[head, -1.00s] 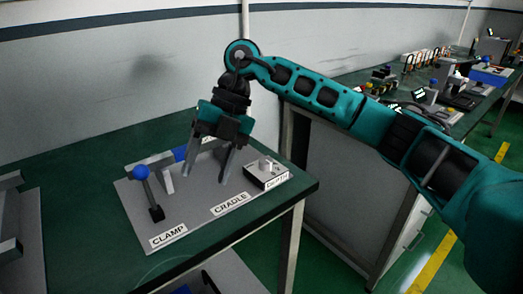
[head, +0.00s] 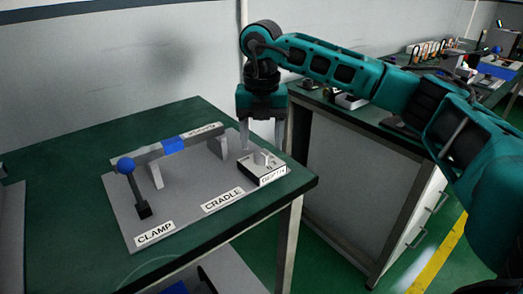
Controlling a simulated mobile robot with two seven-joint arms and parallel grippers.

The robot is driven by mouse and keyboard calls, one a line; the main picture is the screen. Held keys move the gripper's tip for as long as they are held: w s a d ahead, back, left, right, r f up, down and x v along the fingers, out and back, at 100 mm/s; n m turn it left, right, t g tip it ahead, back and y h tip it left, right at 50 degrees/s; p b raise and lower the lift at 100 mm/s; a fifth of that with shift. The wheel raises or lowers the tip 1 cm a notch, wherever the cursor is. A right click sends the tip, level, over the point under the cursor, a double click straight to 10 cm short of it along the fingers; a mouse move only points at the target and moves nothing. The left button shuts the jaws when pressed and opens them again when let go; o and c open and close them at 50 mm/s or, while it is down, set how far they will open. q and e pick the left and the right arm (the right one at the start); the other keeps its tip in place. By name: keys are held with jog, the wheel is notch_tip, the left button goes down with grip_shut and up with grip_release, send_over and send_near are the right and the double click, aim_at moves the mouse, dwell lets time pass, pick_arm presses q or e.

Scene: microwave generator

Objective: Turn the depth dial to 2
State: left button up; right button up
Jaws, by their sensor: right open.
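The depth dial (head: 262,158) is a small light knob on top of a dark-edged box (head: 257,172) with a "DEPTH" label (head: 273,175) on its front. The box sits at the right end of a grey plate (head: 187,205) on the green table. My right gripper (head: 262,136) is open and points down just above and behind the dial, one finger on each side of it in the picture. Whether a finger touches the dial cannot be told. The dial's markings are too small to read. My left gripper is not in view.
On the plate, a blue-knobbed lever (head: 134,186) stands by the "CLAMP" label, and a grey bar with a blue band (head: 173,145) rests on supports behind the "CRADLE" label (head: 222,199). A grey cabinet (head: 350,185) stands right of the table (head: 65,185).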

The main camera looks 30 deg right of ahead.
aim_at(262, 153)
jog(key=shift+f, duration=1.6)
jog(key=c, duration=1)
